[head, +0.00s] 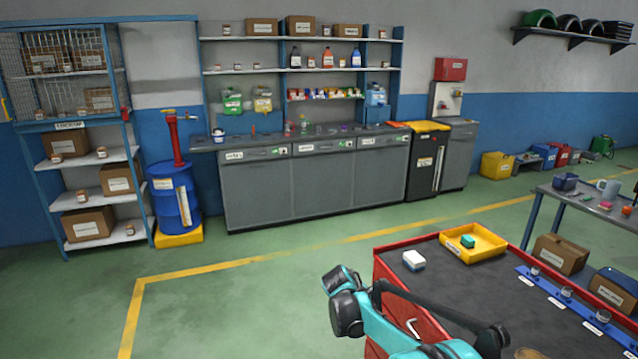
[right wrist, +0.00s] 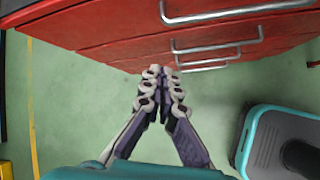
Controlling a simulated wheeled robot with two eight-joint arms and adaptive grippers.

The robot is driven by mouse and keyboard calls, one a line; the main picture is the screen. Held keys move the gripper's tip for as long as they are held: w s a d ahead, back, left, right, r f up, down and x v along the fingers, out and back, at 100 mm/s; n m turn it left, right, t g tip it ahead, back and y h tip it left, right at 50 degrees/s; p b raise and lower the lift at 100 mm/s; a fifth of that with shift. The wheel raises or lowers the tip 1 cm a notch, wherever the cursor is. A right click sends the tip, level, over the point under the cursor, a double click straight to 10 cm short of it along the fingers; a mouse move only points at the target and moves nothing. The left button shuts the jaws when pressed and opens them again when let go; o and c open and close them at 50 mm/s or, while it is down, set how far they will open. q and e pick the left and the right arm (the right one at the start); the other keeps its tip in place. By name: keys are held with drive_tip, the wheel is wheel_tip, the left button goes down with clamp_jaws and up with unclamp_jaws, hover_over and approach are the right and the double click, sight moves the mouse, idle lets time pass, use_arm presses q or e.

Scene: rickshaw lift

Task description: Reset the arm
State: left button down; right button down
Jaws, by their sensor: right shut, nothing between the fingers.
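My right gripper (right wrist: 162,80) shows in the right wrist view. Its fingers are together and empty, over the green floor beside the red tool cabinet (right wrist: 110,28). I cannot tell whether the fingertips touch the cabinet front. In the head view a teal and black arm of mine (head: 385,328) is bent at the lower middle, in front of the cabinet's left side; its gripper is hidden there. My left gripper shows in neither view.
A grey side table (head: 590,203) stands at the right. Open green floor (head: 230,300) lies left.

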drive_tip(key=s+d+r+m+t+y, duration=0.1)
drive_tip(key=s+r+m+y, duration=0.1)
drive_tip(key=s+r+m, duration=0.45)
drive_tip(key=s+d+r+m+y, duration=0.1)
drive_tip(key=s+r, duration=0.3)
drive_tip(key=s, duration=0.5)
drive_tip(key=s+a+f+m+t+y, duration=0.1)
drive_tip(key=s+m, duration=0.4)
drive_tip(key=s, duration=0.4)
drive_tip(key=s+a+f+m+t+y, duration=0.1)
drive_tip(key=s+f+m+y, duration=0.1)
drive_tip(key=s+m, duration=0.3)
drive_tip(key=s, duration=0.4)
drive_tip(key=shift+s+f+t, duration=0.15)
drive_tip(key=shift+s+t, duration=0.25)
